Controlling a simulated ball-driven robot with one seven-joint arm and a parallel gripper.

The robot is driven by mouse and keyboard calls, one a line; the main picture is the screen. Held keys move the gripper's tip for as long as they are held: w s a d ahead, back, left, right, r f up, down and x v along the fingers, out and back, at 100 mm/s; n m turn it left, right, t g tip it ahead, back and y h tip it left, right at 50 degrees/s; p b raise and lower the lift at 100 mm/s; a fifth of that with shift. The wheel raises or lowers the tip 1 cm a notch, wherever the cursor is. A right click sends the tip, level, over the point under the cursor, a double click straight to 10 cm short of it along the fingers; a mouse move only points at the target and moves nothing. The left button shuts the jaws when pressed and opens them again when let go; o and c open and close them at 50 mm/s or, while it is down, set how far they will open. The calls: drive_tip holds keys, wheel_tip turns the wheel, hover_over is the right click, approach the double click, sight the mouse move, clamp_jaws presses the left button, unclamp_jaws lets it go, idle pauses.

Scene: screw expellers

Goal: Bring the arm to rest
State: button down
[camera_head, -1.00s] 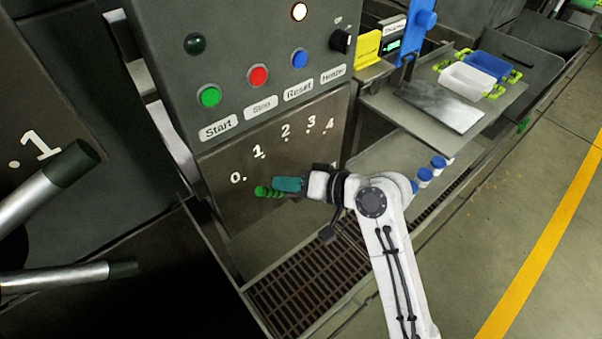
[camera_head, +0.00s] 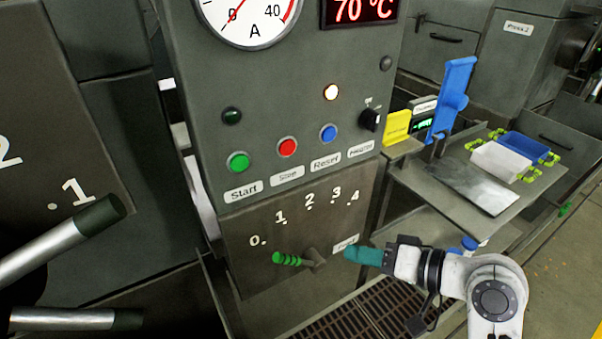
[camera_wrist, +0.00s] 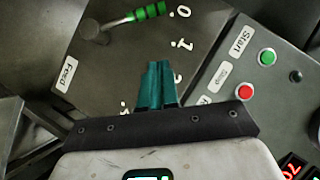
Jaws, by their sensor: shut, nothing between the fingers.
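My gripper (camera_head: 352,255) has teal fingers and is shut with nothing between them. In the head view it is in front of the lower part of the control panel (camera_head: 240,282), to the right of the feed lever (camera_head: 287,259) with its green ribbed grip, and apart from it. The lever points left, toward the 0 mark. In the wrist view the shut fingers (camera_wrist: 158,66) stick out over the panel face, and the green lever grip (camera_wrist: 150,11) is at the top, beyond the fingertips. My white arm comes in from the lower right.
The panel carries green (camera_head: 238,162), red (camera_head: 288,147) and blue (camera_head: 328,133) buttons and a heater knob (camera_head: 370,119). A shelf (camera_head: 440,200) with a white tray (camera_head: 500,161) and a blue tray (camera_head: 526,147) stands right. Two metal handles (camera_head: 60,243) jut in at left.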

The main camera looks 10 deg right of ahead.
drive_tip(key=s+d+f+g+h, duration=0.35)
drive_tip(key=s+f, duration=0.55)
drive_tip(key=f, duration=0.4)
drive_tip(key=s+d+f+g+h, duration=0.2)
drive_tip(key=s+f+h, duration=0.1)
drive_tip(key=s, duration=0.5)
drive_tip(key=s+d+f+n+g+h, duration=0.1)
drive_tip(key=s+d+f+g+h, duration=0.2)
drive_tip(key=s+f, duration=0.2)
drive_tip(key=s, duration=0.3)
drive_tip(key=shift+s+d+n+h, duration=0.2)
drive_tip(key=shift+s+n+h, duration=0.1)
drive_tip(key=shift+h, duration=0.05)
